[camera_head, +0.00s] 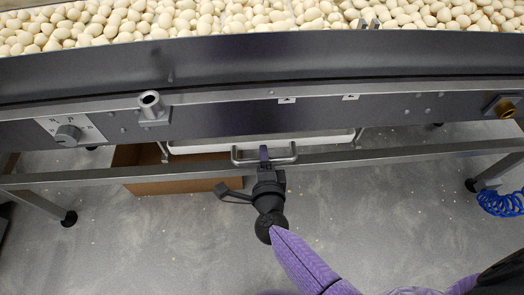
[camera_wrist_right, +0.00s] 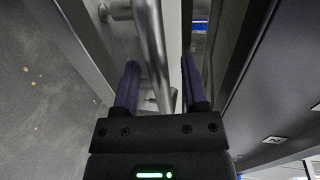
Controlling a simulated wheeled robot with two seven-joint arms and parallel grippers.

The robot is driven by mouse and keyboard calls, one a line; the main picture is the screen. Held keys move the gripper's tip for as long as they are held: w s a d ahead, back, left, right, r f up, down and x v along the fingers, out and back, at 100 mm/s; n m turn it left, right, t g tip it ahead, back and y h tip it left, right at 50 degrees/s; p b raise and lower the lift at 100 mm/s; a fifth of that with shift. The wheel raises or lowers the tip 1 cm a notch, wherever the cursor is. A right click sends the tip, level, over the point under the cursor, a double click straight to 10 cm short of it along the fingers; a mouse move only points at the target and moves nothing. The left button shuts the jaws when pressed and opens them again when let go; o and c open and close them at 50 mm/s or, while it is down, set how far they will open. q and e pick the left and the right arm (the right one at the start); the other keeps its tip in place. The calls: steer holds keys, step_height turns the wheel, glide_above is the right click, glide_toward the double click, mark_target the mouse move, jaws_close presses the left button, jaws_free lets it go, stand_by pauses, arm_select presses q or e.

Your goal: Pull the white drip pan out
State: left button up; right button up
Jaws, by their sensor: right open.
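The white drip pan (camera_head: 215,146) shows as a narrow white strip under the conveyor, behind the front frame rail; most of it is hidden. A metal bar handle (camera_head: 240,160) is at its front. My right gripper (camera_head: 264,154) is at the middle of this handle, with a purple finger over the bar. In the right wrist view the gripper (camera_wrist_right: 160,68) is open, and the handle bar (camera_wrist_right: 151,35) runs between its two purple fingers. I cannot tell whether a finger touches the bar. My left gripper is not in view.
The frame rail (camera_head: 400,155) runs across close to the handle. A cardboard box (camera_head: 150,170) stands on the floor beneath, and a blue coiled hose (camera_head: 500,203) hangs at right. The floor in front is mostly clear.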

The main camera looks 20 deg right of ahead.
jaws_close()
stand_by(1.4)
